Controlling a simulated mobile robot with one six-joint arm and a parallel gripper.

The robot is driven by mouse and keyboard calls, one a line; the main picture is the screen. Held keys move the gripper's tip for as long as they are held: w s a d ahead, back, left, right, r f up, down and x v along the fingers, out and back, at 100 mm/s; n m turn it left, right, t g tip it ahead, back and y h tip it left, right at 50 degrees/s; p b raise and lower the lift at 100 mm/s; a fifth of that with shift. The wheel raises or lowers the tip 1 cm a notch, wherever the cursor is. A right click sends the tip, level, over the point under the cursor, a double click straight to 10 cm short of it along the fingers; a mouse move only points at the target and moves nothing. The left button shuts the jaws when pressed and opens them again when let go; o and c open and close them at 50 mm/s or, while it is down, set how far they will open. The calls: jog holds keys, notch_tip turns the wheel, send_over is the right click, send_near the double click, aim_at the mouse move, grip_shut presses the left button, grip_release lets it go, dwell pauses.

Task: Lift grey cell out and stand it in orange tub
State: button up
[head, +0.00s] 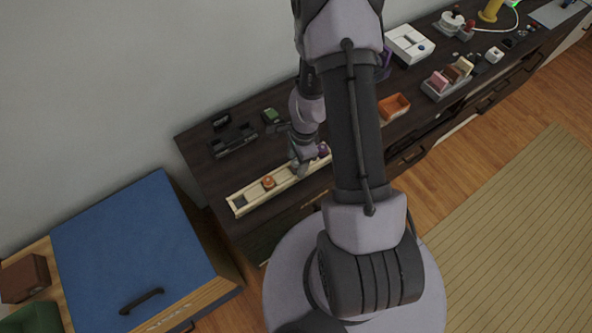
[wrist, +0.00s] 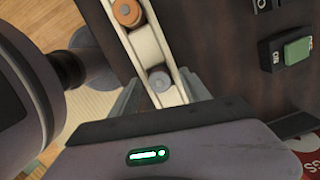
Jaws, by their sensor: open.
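The grey cell (wrist: 159,79) stands in a channel of the pale wooden holder (wrist: 146,45). In the wrist view my gripper (wrist: 160,96) is open, with one finger on each side of the holder near the grey cell. I cannot tell whether the fingers touch anything. An orange cell (wrist: 127,12) sits further along the same channel. In the head view my gripper (head: 300,168) is over the holder (head: 240,203) and hides the grey cell. The orange tub (head: 394,106) stands on the dark cabinet top, right of my arm, and looks empty.
A purple round item (head: 323,149) is beside my gripper at the holder's right end. A black device (head: 233,140) and a green-topped item (head: 271,115) lie behind. A grey rack with colored pieces (head: 447,80) stands beyond the tub. A blue-topped cabinet (head: 130,240) is at left.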

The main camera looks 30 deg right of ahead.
grip_shut()
jog(key=shift+r, duration=0.1)
dwell(0.3)
